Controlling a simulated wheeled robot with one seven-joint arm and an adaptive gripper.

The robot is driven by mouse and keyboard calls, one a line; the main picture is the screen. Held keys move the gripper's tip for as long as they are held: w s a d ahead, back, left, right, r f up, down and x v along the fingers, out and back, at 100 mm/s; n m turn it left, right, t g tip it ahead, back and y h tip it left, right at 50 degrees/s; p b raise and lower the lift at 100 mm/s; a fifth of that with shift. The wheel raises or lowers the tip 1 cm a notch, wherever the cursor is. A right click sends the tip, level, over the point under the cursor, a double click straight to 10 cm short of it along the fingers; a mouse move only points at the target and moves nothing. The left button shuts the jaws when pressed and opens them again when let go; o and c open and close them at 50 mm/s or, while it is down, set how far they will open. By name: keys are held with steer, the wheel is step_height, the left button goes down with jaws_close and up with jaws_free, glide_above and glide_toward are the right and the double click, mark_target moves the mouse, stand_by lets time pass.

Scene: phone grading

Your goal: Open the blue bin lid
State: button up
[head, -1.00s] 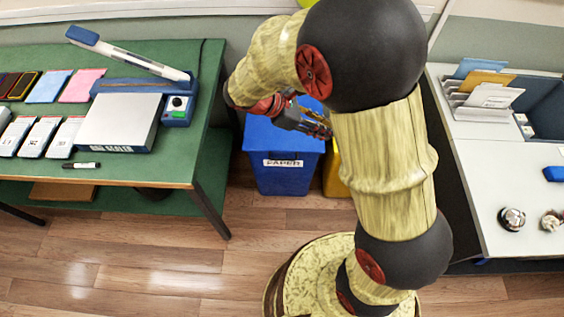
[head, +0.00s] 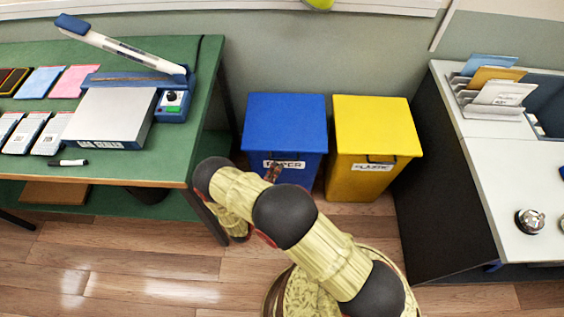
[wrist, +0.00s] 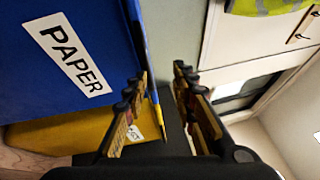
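The blue bin (head: 285,122) stands on the floor between the tables, its lid down. Its white PAPER label (head: 297,165) is partly covered by my gripper (head: 273,172), which is at the bin's front. In the wrist view, the blue front (wrist: 85,20) and the label (wrist: 68,55) fill the left side, turned sideways. My gripper (wrist: 160,72) is open there, with its two fingers apart. The lid's thin front edge (wrist: 148,50) shows between the fingers. I cannot tell whether a finger touches it.
A yellow bin (head: 375,128) stands close on the right of the blue one. A green table (head: 125,165) with phones and a device is on the left. A white-topped desk (head: 485,170) with a file rack and bell is on the right. Wooden floor is free in front.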

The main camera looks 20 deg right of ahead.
mark_target(282, 160)
steer(key=shift+n+t+y, duration=0.4)
steer(key=shift+n+t, duration=0.1)
steer(key=shift+n, duration=0.3)
steer(key=shift+w+d+f+b, duration=0.25)
steer(key=shift+w+d+b, duration=0.3)
steer(key=shift+w+d, duration=0.65)
steer(key=shift+w+d+f+b, duration=0.2)
steer(key=shift+w+d+b, duration=0.3)
steer(key=shift+w+d, duration=0.7)
steer(key=shift+w+a, duration=0.2)
steer(key=shift+a, duration=0.05)
steer(key=shift+c, duration=0.4)
jaws_close()
